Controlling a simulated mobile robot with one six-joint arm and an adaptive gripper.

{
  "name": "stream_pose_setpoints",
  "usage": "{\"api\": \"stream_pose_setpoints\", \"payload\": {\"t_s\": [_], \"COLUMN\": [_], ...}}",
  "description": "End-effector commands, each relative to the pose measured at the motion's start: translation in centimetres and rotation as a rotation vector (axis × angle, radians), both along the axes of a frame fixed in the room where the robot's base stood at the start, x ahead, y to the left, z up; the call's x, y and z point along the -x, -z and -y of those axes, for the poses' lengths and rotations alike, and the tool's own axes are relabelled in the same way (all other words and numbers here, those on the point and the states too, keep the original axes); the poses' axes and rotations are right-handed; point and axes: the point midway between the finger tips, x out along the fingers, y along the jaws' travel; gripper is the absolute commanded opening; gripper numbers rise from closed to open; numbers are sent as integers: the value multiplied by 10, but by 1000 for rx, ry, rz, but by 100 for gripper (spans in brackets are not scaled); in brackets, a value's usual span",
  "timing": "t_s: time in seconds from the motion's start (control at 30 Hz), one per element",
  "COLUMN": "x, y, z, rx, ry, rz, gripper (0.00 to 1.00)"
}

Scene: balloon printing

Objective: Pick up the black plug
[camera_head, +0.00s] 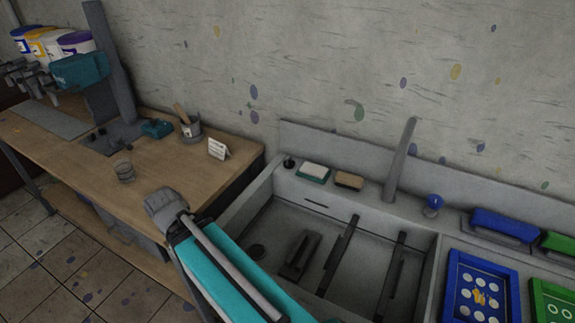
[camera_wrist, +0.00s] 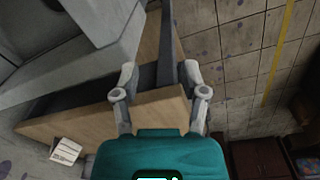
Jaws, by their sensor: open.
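A small black object that looks like the plug (camera_head: 289,161) sits on the back left ledge of the grey sink (camera_head: 262,205). It does not show clearly in the wrist view. My gripper (camera_wrist: 162,88) is open and empty in the wrist view, its two fingers spread above the wooden table (camera_wrist: 160,104) and its edge. In the camera_head view my teal arm reaches up from the bottom to the sink's left side; its fingers cannot be made out there. The plug is apart from my arm, farther back and to the right.
A green-and-white sponge (camera_head: 314,172) and a brown block (camera_head: 349,180) lie right of the plug, before a grey upright spout (camera_head: 400,160). Dark bars lie in the sink.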

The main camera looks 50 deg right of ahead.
Motion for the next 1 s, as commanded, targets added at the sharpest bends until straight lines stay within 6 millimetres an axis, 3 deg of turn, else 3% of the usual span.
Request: {"api": "stream_pose_setpoints", "payload": {"t_s": [0.17,0.27,0.5,0.7,0.8,1.0], "x": [-22,-38,-68,-77,-77,-75], "y": [14,21,25,15,8,-4], "z": [53,95,223,323,362,406], "rx": [111,208,481,683,759,842], "ry": [162,290,624,829,891,948], "rz": [68,134,366,589,688,817], "gripper": [57,57,57,57,57,57]}}
